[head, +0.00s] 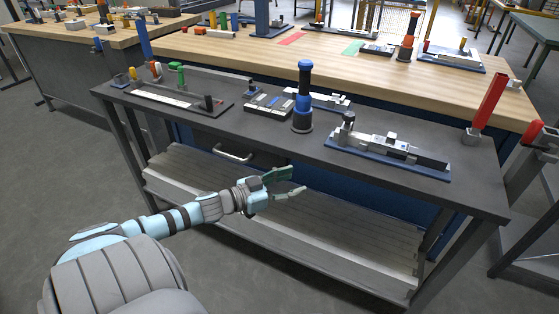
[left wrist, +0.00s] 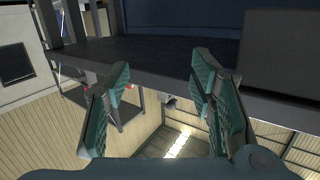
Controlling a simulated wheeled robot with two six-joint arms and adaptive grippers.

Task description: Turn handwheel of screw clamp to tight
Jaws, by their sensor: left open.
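My left gripper (head: 296,182) is open and empty in the head view. It is in front of the dark bench and lower than its top, apart from everything on it. The left wrist view shows its two teal-padded fingers spread wide, with nothing between them (left wrist: 160,68). A clamp-like metal fixture on a blue base plate (head: 388,157) lies on the right half of the bench top. A dark round knob (head: 348,117) stands at its left end. I cannot tell for sure whether this is the screw clamp's handwheel, or how tight it is. My right gripper is out of view.
The dark bench top (head: 270,140) also carries a blue-and-black upright tool (head: 303,95), a grey block fixture (head: 268,104), a long fixture at left (head: 180,99) and a red handle (head: 485,105). A slatted shelf (head: 330,226) lies below. A wooden bench (head: 340,75) stands behind.

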